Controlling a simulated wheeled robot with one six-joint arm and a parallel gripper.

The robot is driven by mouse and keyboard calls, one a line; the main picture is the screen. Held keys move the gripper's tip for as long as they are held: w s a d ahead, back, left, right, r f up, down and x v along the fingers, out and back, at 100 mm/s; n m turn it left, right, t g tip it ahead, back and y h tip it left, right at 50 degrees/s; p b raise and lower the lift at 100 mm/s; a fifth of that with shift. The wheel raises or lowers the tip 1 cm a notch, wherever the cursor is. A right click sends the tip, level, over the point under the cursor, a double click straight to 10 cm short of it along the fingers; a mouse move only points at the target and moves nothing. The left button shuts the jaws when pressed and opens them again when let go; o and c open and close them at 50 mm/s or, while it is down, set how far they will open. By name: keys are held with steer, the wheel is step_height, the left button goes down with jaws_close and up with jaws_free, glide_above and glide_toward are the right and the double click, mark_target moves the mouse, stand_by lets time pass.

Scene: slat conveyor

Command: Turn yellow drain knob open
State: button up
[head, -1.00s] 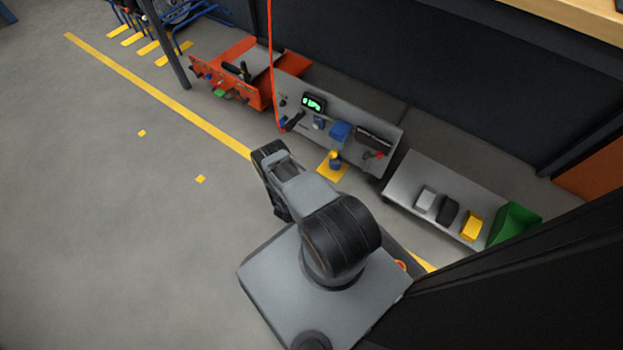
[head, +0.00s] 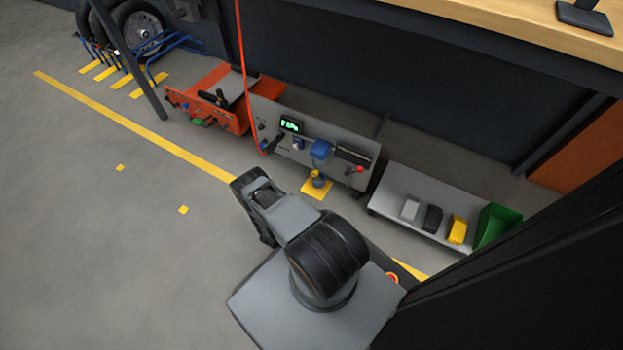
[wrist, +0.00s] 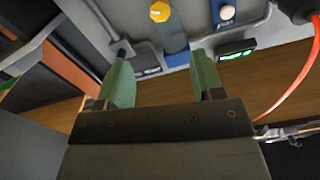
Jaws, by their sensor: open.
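The yellow knob (wrist: 159,11) shows at the top edge of the wrist view, at the end of a blue cylindrical body (wrist: 172,35) on a grey panel. A light mark on the knob is too small to read clearly. My gripper (wrist: 160,72) has two green fingers spread apart with nothing between them. The knob lies beyond the fingertips in the picture, roughly between their lines, and apart from them. In the head view the grey panel (head: 280,155) carries a blue unit (head: 320,149); my fingers cannot be made out there.
A lit green display (wrist: 235,52) and a red hose (wrist: 300,85) are right of the fingers in the wrist view. In the head view an orange cart (head: 240,118) stands left of the panel. A low grey bench (head: 385,195) with bins stands right.

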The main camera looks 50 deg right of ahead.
mark_target(314, 176)
steer(key=shift+m, duration=0.6)
steer(key=b+x, duration=0.4)
steer(key=x, duration=0.8)
steer(key=shift+d, duration=0.1)
steer(key=shift+x, duration=0.85)
steer(key=c, duration=0.9)
